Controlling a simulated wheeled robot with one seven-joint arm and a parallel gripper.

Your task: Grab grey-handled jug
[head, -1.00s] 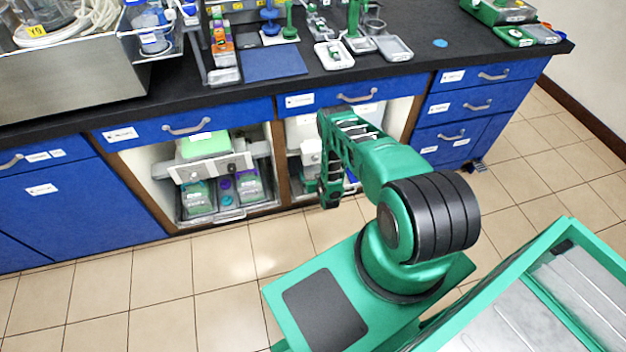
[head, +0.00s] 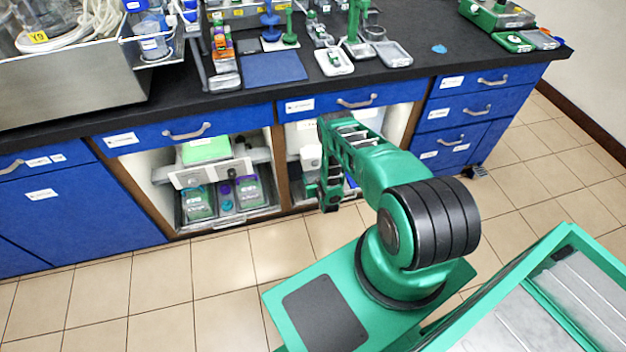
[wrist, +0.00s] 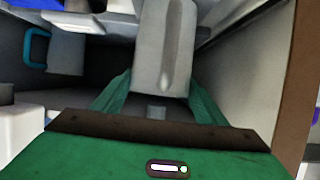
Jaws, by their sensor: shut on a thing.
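The grey handle of the jug (wrist: 165,50) stands in the upper middle of the wrist view. My gripper (wrist: 158,105) has its green fingers on either side of the handle and is shut on it. The jug's body is mostly out of sight behind the handle. In the head view my arm reaches down to the open right-hand compartment under the bench. The jug cannot be made out there, and my fingers are hidden by my own arm.
In the wrist view a teal handle (wrist: 36,48) is at the left, and the compartment's side wall (wrist: 248,75) is close at the right. In the head view, the left compartment holds a tray (head: 225,218) with bottles. The tiled floor (head: 160,285) is clear.

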